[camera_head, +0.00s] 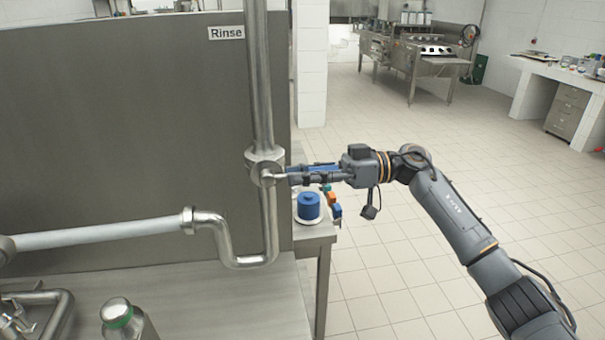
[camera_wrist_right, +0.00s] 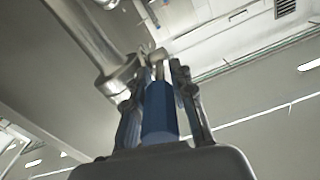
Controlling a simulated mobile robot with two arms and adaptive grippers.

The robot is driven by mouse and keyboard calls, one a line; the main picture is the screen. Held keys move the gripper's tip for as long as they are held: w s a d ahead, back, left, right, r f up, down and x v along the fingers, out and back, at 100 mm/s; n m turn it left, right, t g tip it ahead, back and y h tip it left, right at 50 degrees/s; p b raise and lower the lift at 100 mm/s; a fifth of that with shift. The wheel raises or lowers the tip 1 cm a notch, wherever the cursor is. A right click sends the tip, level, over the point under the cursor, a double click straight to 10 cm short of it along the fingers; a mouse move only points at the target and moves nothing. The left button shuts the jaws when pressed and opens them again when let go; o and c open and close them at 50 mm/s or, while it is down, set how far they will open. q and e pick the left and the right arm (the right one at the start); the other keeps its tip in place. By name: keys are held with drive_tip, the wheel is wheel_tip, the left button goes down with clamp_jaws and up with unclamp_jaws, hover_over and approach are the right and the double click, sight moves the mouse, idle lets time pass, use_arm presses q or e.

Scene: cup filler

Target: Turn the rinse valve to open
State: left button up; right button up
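The rinse valve (camera_head: 264,160) sits on a vertical steel pipe below a "Rinse" label. Its handle points right, roughly level, in the head view. In the right wrist view the handle's blue grip (camera_wrist_right: 160,115) lies between my right gripper's fingers, with a thin metal rod running on to the pipe fitting (camera_wrist_right: 120,75). My right gripper (camera_head: 300,175) is at the handle. Its fingers, seen in the right wrist view (camera_wrist_right: 163,72), lie close along both sides of the grip and look shut on it. My left gripper is not in view.
A blue round object (camera_head: 308,206) stands on the steel table's corner below my right gripper, beside small coloured pieces. A horizontal pipe (camera_head: 110,233) joins the vertical one. The tiled floor (camera_head: 400,280) at right is clear.

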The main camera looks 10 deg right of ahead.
clamp_jaws()
